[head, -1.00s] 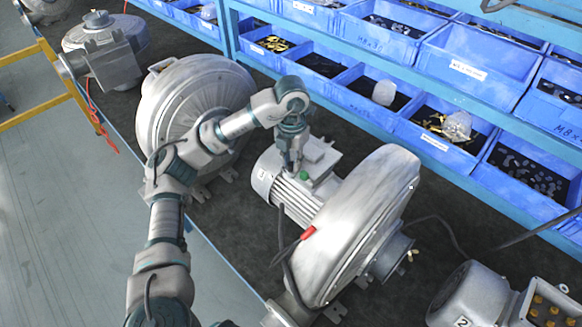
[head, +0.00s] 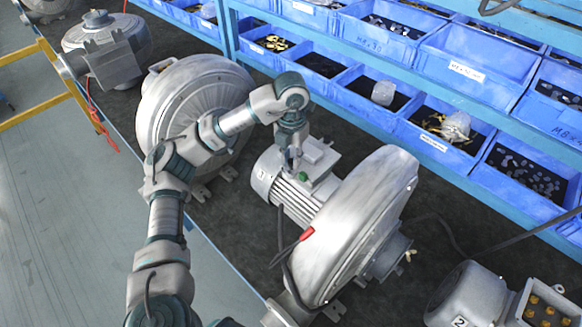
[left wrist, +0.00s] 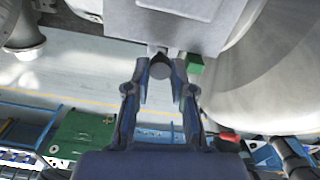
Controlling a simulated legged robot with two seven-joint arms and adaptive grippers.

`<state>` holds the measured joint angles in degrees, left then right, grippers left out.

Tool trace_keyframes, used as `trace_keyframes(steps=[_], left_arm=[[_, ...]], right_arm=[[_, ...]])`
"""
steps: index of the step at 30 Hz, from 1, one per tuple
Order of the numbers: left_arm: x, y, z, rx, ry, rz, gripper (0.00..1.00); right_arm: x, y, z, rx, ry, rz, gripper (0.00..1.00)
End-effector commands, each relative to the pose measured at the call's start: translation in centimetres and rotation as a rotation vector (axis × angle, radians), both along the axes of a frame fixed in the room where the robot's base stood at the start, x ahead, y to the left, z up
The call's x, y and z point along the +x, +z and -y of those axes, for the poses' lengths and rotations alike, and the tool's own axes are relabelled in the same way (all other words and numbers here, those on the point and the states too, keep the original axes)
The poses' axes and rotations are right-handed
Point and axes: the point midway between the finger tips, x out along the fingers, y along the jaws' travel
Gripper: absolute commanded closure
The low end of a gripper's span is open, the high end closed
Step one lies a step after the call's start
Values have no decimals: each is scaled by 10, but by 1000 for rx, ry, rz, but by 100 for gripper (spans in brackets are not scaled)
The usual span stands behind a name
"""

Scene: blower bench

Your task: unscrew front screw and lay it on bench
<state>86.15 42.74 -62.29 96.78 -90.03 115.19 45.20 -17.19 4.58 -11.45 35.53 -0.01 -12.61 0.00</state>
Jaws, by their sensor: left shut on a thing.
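The middle blower (head: 355,225) stands on the dark bench, with its grey terminal box (head: 318,160) on top of the ribbed motor. My left gripper (head: 292,168) points down at the near side of this box. In the left wrist view my left gripper (left wrist: 160,78) is shut on a small round grey screw (left wrist: 160,70), which sits between the fingertips close to the box edge (left wrist: 175,22). I cannot tell whether the screw is still in its thread. A green part (left wrist: 195,65) is beside the right fingertip. My right gripper is not in view.
A larger blower (head: 190,115) stands behind my left arm. A motor (head: 470,295) is at the lower right. Blue bins (head: 370,95) line the back of the bench. A black cable with a red piece (head: 306,234) hangs by the blower. Bare bench (head: 235,235) shows left of the motor.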

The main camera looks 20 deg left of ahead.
Motion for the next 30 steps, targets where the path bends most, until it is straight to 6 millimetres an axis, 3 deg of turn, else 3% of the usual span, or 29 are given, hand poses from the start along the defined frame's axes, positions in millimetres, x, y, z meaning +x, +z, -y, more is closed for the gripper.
trace_keyframes(steps=[16, 30], left_arm=[[0, 30, 0, 0, -1, 0, 100], [0, 32, 0, 0, -1, -1, 100]], right_arm=[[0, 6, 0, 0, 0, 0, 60], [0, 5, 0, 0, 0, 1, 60]])
